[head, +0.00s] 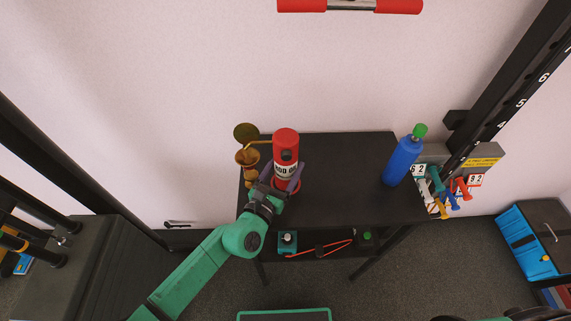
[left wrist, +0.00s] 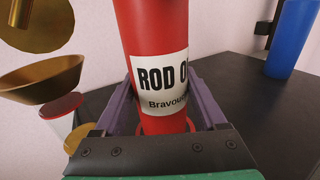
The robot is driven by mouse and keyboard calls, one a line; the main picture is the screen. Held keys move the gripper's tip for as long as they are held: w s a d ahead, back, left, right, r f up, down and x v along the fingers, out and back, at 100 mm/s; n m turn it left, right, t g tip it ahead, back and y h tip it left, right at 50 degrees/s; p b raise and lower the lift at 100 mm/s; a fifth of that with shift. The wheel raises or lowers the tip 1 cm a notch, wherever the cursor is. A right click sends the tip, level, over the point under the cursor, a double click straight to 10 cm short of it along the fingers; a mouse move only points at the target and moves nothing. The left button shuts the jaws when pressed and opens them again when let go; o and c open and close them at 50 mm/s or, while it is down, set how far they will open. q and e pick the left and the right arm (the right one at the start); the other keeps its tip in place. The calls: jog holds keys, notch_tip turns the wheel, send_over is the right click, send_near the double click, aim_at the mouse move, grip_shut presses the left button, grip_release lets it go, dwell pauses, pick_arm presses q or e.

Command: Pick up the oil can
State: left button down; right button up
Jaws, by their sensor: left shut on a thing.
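The oil can is a red cylinder (head: 286,145) with a white label, upright at the back left of the black table (head: 345,165). It also shows large in the left wrist view (left wrist: 155,40), its label partly cut off. My left gripper (head: 281,184) is shut on the oil can, with purple fingers on either side of its lower part (left wrist: 160,112). A red rim shows around the can's foot. I cannot tell whether the can is clear of the tabletop. My right gripper does not show; only a bit of my right arm is at the bottom right.
Brass-coloured cups (head: 247,157) stand close to the can's left. A blue bottle with a green cap (head: 403,160) stands at the table's right end. The table's middle is clear. A pale wall is behind.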

pick_arm(q)
jog(key=shift+r, duration=0.1)
notch_tip(320, 180, up, 20)
jog(key=p, duration=1)
jog(key=shift+w, duration=0.1)
notch_tip(320, 180, down, 18)
jog(key=b, duration=1.5)
jog(key=shift+r+b, duration=0.25)
jog(key=shift+b, duration=0.1)
jog(key=shift+f+b, duration=0.5)
jog(key=shift+b, duration=0.15)
jog(key=shift+f+b, duration=0.65)
jog(key=shift+b, duration=0.1)
